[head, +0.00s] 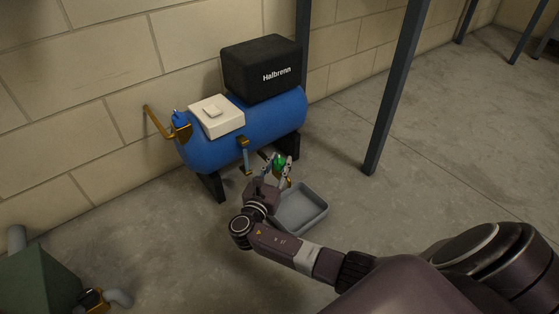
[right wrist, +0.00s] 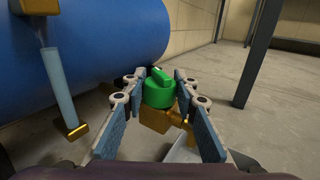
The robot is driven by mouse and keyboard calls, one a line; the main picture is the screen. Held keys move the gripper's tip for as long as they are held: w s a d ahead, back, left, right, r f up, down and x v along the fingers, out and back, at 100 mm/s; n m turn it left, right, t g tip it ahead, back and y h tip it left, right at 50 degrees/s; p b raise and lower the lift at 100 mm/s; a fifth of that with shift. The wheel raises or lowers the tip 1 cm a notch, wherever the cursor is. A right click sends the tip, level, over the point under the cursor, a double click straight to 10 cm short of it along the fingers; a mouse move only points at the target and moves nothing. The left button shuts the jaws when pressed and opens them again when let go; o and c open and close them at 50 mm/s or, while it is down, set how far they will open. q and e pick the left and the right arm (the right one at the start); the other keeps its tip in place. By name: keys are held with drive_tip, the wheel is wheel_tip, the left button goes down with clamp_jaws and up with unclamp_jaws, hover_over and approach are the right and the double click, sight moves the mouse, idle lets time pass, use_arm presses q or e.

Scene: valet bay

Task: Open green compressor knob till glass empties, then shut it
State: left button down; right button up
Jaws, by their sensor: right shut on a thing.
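The green knob (head: 280,162) sits on a brass valve at the lower right end of the blue compressor tank (head: 262,125). In the right wrist view the knob (right wrist: 160,90) has a raised bar on top, set aslant, above the brass valve body (right wrist: 157,119). My right gripper (head: 282,173) is shut on the knob, one finger on each side. The sight glass (head: 246,160), a tube with brass ends, hangs on the tank's front. In the right wrist view the glass (right wrist: 58,88) looks pale blue along its length; I cannot make out a level. My left gripper is not in view.
A shallow grey tray (head: 321,215) lies on the floor below the valve. A black box marked Halbrenn (head: 262,70) and a white box (head: 216,117) top the tank. A dark post (head: 397,90) stands right. A green object (head: 38,280) is lower left.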

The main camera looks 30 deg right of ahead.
drive_tip(key=m+g+h+b, duration=0.1)
drive_tip(key=m+g+h, duration=0.1)
drive_tip(key=g, duration=0.1)
drive_tip(key=shift+f+m+b, duration=0.15)
drive_tip(key=shift+m+b, duration=0.15)
drive_tip(key=shift+b, duration=0.05)
drive_tip(key=m+g+h+b, duration=0.1)
drive_tip(key=g+b, duration=0.1)
drive_tip(key=g, duration=0.1)
drive_tip(key=shift+m, duration=0.4)
drive_tip(key=shift+m+g+b, duration=0.5)
drive_tip(key=shift+g, duration=0.3)
drive_tip(key=shift+r, duration=0.2)
drive_tip(key=o, duration=1.2)
drive_tip(key=shift+c, duration=0.2)
drive_tip(key=s+a, duration=0.2)
drive_tip(key=a, duration=0.9)
drive_tip(key=shift+a, duration=0.35)
